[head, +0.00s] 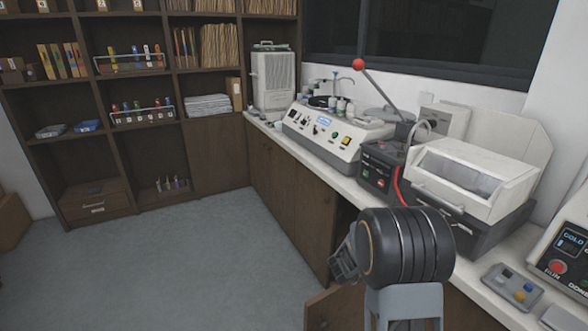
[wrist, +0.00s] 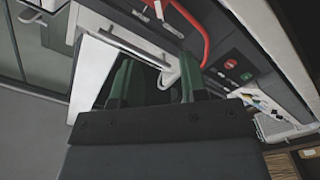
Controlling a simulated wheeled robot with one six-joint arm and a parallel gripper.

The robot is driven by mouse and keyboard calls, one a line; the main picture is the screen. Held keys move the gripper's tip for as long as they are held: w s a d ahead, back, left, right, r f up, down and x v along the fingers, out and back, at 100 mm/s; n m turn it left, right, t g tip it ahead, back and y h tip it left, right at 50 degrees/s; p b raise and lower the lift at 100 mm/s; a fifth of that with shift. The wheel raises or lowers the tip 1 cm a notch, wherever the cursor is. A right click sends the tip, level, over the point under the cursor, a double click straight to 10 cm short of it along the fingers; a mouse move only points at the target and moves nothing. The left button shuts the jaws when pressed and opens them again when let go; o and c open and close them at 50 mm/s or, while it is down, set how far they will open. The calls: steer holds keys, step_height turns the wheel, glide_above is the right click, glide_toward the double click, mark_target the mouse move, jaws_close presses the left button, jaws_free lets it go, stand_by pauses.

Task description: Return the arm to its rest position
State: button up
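My arm (head: 405,250) shows in the lower right of the head view, in front of the counter's edge. My gripper (head: 343,265) is at its left end, dark and small, with the fingertips hard to make out. In the wrist view my gripper (wrist: 153,75) shows two green fingers with a gap between them. I see nothing clasped in the gap. The black mounting press (head: 380,168), with a lever ending in a red ball (head: 358,64), stands on the counter beyond the arm. A red bar of equipment (wrist: 190,20) shows in the wrist view.
The pale counter (head: 345,183) carries a white control machine (head: 325,135), a lidded white machine (head: 470,180) and a small tray (head: 512,287) of coloured parts. A cabinet door (head: 335,305) stands open below my arm. Shelves (head: 100,100) line the back; the grey floor (head: 180,265) is clear.

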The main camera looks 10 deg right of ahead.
steer(key=w+a+r+n+t+y+p, duration=0.3)
steer(key=w+a+r+t+y, duration=0.35)
steer(key=a+t+y, duration=0.35)
steer(key=s+a+r+n+g+y+p, duration=0.25)
steer(key=a+y, duration=0.25)
steer(key=a, duration=0.5)
steer(key=s+a+g+y+p, duration=0.1)
steer(key=s+g, duration=0.3)
steer(key=s, duration=0.5)
steer(key=s+a+r+g+y+p, duration=0.1)
steer(key=s+a+g, duration=0.3)
steer(key=s, duration=0.6)
steer(key=shift+r+n, duration=0.3)
steer(key=shift+n, duration=0.15)
steer(key=shift+a, duration=0.15)
